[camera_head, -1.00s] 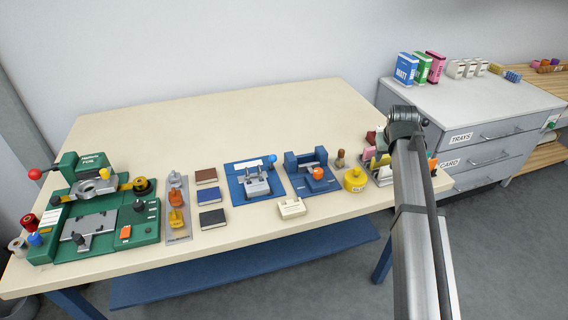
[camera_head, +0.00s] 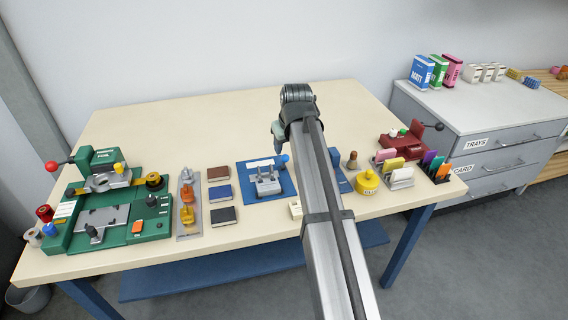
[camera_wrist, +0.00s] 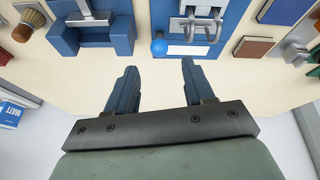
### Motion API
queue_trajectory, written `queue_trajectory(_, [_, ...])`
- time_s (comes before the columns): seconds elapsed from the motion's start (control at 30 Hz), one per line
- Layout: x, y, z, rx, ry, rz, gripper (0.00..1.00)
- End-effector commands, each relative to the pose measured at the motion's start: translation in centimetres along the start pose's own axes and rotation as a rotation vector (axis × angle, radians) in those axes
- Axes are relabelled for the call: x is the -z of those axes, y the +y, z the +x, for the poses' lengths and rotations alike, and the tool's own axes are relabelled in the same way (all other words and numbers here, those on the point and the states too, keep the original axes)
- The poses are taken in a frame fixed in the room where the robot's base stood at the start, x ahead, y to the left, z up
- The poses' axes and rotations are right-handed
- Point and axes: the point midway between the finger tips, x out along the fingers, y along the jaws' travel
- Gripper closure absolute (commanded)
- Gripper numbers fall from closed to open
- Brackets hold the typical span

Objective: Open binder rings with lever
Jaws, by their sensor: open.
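The binder ring mechanism (camera_head: 267,186), grey metal with two prongs, sits on a blue base plate (camera_head: 247,196) in the middle of the table. Its lever ends in a blue ball (camera_head: 284,158) at the back right corner. The wrist view shows the rings (camera_wrist: 203,28), the blue ball (camera_wrist: 158,46) and a white label strip (camera_wrist: 188,50). My gripper (camera_wrist: 158,68) is open and empty, with its two blue fingers apart. In the picture the ball appears just beyond the gap between the fingertips. In the head view my arm hides most of the gripper.
A blue fixture (camera_wrist: 92,38) stands beside the base plate, mostly hidden by my arm in the head view. Small books (camera_head: 221,193) lie left of the plate. A yellow pot (camera_head: 367,182) and a brush (camera_head: 352,160) stand to the right. The table's back (camera_head: 200,115) is clear.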

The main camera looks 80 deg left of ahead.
Motion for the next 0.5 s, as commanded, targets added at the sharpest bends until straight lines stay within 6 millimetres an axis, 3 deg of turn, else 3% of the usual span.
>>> queue_trajectory(0.5, [0.0,0.1,8.9,-0.001,-0.002,0.001,0.47])
